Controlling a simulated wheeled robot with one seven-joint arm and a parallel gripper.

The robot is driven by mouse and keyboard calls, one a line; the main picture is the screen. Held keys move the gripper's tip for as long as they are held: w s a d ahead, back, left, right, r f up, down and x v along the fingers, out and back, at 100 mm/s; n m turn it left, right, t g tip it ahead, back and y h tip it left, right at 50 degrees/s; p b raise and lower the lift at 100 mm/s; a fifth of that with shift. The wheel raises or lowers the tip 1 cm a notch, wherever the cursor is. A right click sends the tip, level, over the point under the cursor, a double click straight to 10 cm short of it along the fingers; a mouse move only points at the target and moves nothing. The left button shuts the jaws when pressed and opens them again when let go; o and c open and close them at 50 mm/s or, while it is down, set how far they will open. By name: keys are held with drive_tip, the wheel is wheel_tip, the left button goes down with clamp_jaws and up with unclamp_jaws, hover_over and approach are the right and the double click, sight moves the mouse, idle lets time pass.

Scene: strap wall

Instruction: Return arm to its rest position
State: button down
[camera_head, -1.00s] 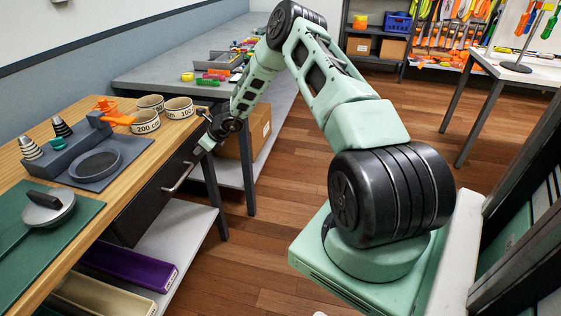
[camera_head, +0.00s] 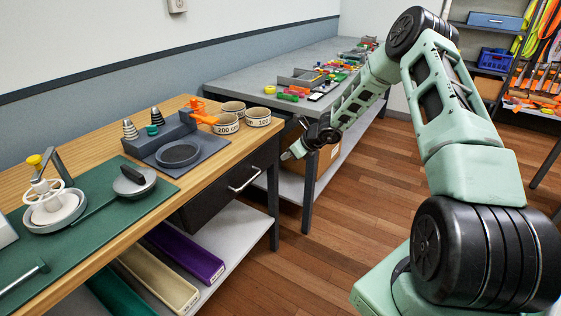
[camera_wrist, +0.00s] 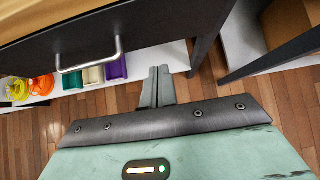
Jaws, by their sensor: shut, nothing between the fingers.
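My arm (camera_head: 440,90) rises from my base and bends down to my gripper (camera_head: 289,155), which hangs in front of the gap between the wooden bench and the grey table. In the wrist view my gripper (camera_wrist: 158,72) points at the space beneath the drawer, its two fingers together and empty. The drawer (camera_head: 225,185) is closed, and its metal handle (camera_head: 244,181) shows to the left of my gripper. In the wrist view the handle (camera_wrist: 88,62) is left of the fingers and apart from them.
The wooden bench (camera_head: 95,262) holds a scale, weights and several cups. Bins, including a purple one (camera_head: 186,252), sit on the shelf below. A grey table (camera_head: 235,88) with small coloured parts stands behind. The wooden floor (camera_head: 310,265) between bench and base is clear.

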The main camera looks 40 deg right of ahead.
drive_tip(key=shift+v, duration=2.3)
drive_tip(key=shift+f, duration=0.1)
drive_tip(key=s+a+r+n+g+y, duration=0.1)
drive_tip(key=s+a+r+n+g, duration=0.2)
drive_tip(key=a+n, duration=0.5)
drive_tip(key=s+a+r+n+y, duration=0.1)
drive_tip(key=s+a+r+n, duration=0.3)
drive_tip(key=a, duration=0.8)
drive_tip(key=s+a+r+n+g+y, duration=0.15)
drive_tip(key=a+r+n, duration=0.35)
drive_tip(key=a, duration=0.5)
drive_tip(key=s+a+r+n+g+h+p, duration=0.1)
drive_tip(key=s+a+r+n+g, duration=0.1)
drive_tip(key=s+a+n, duration=0.45)
drive_tip(key=s+a+r+n+g+h, duration=0.1)
drive_tip(key=s+a+r+n+g, duration=0.2)
drive_tip(key=s, duration=0.6)
drive_tip(key=s+d+r+n+t+h, duration=0.1)
drive_tip(key=s+n+h, duration=0.3)
drive_tip(key=s+n, duration=0.8)
drive_tip(key=s+d, duration=0.1)
drive_tip(key=s, duration=0.2)
drive_tip(key=shift+s+r+p, duration=0.2)
drive_tip(key=shift+p, duration=0.15)
drive_tip(key=shift+d+n+h, duration=0.15)
drive_tip(key=shift+n+h, duration=0.1)
